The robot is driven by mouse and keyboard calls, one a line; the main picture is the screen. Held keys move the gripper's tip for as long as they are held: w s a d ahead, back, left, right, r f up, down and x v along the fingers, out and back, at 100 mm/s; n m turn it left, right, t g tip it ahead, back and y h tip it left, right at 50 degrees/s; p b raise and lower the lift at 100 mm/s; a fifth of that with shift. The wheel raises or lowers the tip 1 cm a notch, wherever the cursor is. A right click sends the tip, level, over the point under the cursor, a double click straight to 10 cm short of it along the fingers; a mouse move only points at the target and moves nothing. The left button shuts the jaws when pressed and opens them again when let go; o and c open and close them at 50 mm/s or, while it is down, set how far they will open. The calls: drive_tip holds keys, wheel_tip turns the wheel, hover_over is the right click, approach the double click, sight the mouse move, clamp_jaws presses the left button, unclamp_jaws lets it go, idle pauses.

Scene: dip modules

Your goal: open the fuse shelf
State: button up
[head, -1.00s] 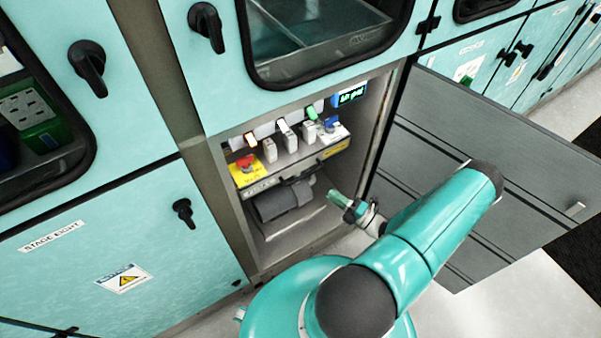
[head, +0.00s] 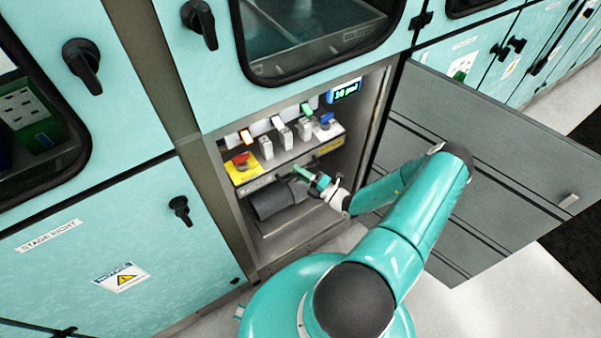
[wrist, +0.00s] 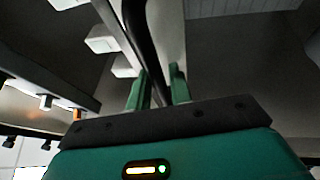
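The fuse shelf (head: 262,180) is a grey shelf in the open cabinet, with fuses and switches on top and a dark bar handle on its front. In the wrist view the black handle (wrist: 138,30) runs down between my two green fingers. My gripper (head: 301,172) is at the shelf's front edge in the head view, covering part of the handle. In the wrist view my gripper (wrist: 160,85) has its fingers apart on either side of the handle, with a small gap on the right. Firm contact does not show.
A grey cabinet door (head: 480,170) stands swung open on the right. A dark cylinder (head: 280,198) lies below the shelf. A red knob on a yellow plate (head: 241,162) and a lit display (head: 345,90) are in the cabinet. The floor in front is clear.

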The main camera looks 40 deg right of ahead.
clamp_jaws()
